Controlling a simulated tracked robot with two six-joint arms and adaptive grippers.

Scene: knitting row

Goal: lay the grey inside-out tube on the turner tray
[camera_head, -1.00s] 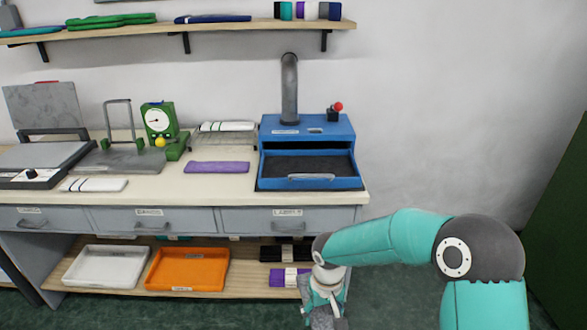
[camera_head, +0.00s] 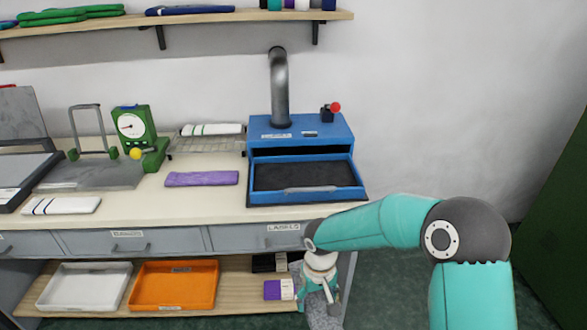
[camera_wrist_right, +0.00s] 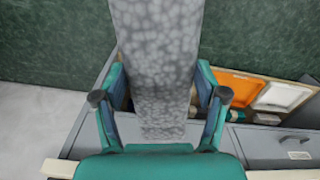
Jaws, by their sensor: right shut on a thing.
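The grey tube (camera_wrist_right: 155,50) is a long speckled grey piece in the right wrist view, running between the fingers of my right gripper (camera_wrist_right: 160,98). The gripper is shut on it. In the head view the right gripper (camera_head: 318,285) points down in front of the bench's right end, below the bench top, and the grey tube (camera_head: 324,314) hangs there, partly cut off by the bottom edge. The turner tray (camera_head: 300,177) is the dark-floored blue tray at the front of the blue machine. It is empty, above and behind the gripper. My left gripper is out of view.
The bench top's front edge (camera_head: 170,220) and the drawers lie behind my right gripper. A purple piece (camera_head: 202,179) lies left of the machine. An orange tray (camera_head: 173,287) and a white tray (camera_head: 84,285) stand on the lower shelf. Open floor is to the right.

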